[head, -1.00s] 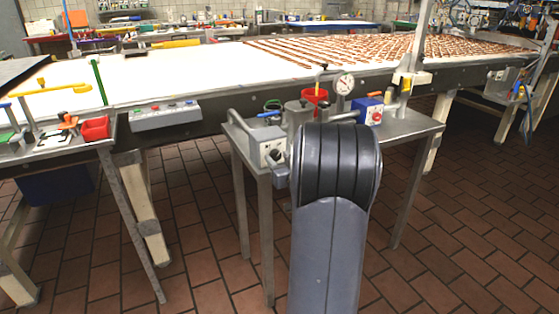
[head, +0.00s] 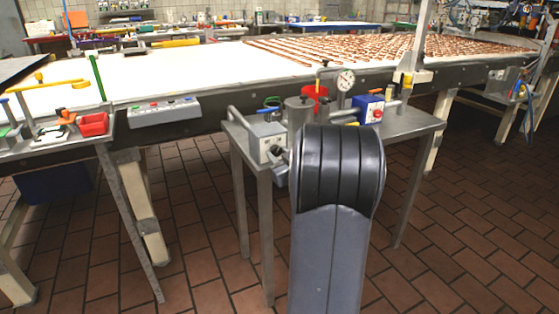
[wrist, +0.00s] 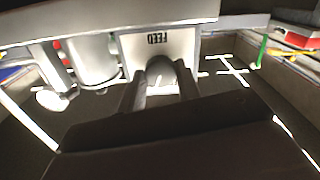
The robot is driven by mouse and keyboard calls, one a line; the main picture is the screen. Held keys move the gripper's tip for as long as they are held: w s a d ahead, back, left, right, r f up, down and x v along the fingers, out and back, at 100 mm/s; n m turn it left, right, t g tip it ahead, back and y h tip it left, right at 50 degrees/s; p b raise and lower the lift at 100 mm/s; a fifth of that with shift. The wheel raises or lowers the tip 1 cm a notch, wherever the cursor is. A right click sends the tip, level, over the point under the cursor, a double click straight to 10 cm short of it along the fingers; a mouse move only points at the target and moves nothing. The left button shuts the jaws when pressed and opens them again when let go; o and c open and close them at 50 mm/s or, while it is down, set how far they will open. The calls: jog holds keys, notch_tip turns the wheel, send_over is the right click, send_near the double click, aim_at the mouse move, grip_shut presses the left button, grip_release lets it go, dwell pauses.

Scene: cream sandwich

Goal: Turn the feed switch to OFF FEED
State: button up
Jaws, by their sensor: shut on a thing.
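The feed switch box (head: 267,140) is a pale metal box on the left end of the small steel table. Its face (wrist: 183,44) shows in the wrist view, with the word FEED appearing upside down. The rounded switch knob (wrist: 160,70) sits below that label, between the two fingers of my gripper (wrist: 161,88), which is shut on it. In the head view my dark arm link stands in front and hides most of the gripper. The knob's pointer and the OFF FEED mark cannot be made out.
On the steel table (head: 415,124) stand a metal pot (head: 298,113), a red container (head: 316,95), a dial gauge (head: 346,80) and a blue box (head: 368,107) with a red knob. The conveyor (head: 200,70) runs behind. A tool table with a red bin (head: 93,124) is at left.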

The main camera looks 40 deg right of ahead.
jog(key=n+b, duration=0.5)
jog(key=n, duration=0.1)
jog(key=shift+f, duration=0.2)
jog(key=n+b, duration=0.3)
jog(key=n, duration=0.2)
jog(key=shift+r, duration=0.15)
jog(key=shift+n, duration=0.3)
jog(key=o, duration=1)
jog(key=shift+s+r, duration=0.1)
jog(key=shift+s, duration=0.05)
jog(key=p+v, duration=0.2)
jog(key=v, duration=0.8)
jog(key=shift+s, duration=0.3)
